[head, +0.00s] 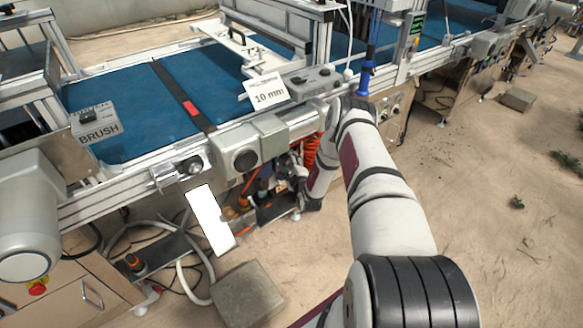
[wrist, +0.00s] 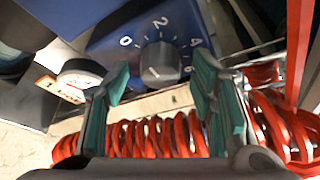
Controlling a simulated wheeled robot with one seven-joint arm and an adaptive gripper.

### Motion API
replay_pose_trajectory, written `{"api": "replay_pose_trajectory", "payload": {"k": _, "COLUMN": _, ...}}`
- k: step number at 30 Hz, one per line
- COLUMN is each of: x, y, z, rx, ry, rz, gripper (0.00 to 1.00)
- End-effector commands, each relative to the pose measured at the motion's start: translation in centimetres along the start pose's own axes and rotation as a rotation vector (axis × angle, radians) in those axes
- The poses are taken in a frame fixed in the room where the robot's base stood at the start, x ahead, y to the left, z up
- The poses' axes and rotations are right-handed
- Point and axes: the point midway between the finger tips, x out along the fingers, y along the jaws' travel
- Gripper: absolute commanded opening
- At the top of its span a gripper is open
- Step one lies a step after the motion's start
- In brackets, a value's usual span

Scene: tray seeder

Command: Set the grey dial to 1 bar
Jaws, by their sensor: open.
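The grey dial (wrist: 159,63) shows in the wrist view on a blue panel (wrist: 120,38). My gripper (wrist: 160,84) is open, with one teal finger to the left and one to the right in front of the dial. The fingers appear apart from it, with nothing between them. A round white gauge (wrist: 80,75) sits left of the panel with a small tag (wrist: 60,88) beside it. In the head view my gripper is low under the conveyor, and the dial cannot be made out.
Red coiled hose (wrist: 150,138) fills the space below the dial and right of my fingers. In the head view, the conveyor frame (head: 215,140) stands above my gripper. A white panel (head: 210,220) and a stone block (head: 246,292) are to its left. Open floor lies right.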

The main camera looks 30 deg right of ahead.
Motion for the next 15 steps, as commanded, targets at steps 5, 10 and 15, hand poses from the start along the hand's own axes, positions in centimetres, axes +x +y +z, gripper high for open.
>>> {"api": "replay_pose_trajectory", "payload": {"k": 5, "x": -2.1, "y": 0.0, "z": -0.1, "rx": 0.0, "ry": 0.001, "rz": 0.002, "gripper": 0.51}}
{"api": "replay_pose_trajectory", "payload": {"k": 10, "x": -5.7, "y": 0.0, "z": -0.1, "rx": 0.0, "ry": 0.002, "rz": 0.003, "gripper": 0.51}}
{"api": "replay_pose_trajectory", "payload": {"k": 15, "x": -8.9, "y": 0.0, "z": 0.0, "rx": 0.0, "ry": 0.0, "rz": 0.001, "gripper": 0.51}}
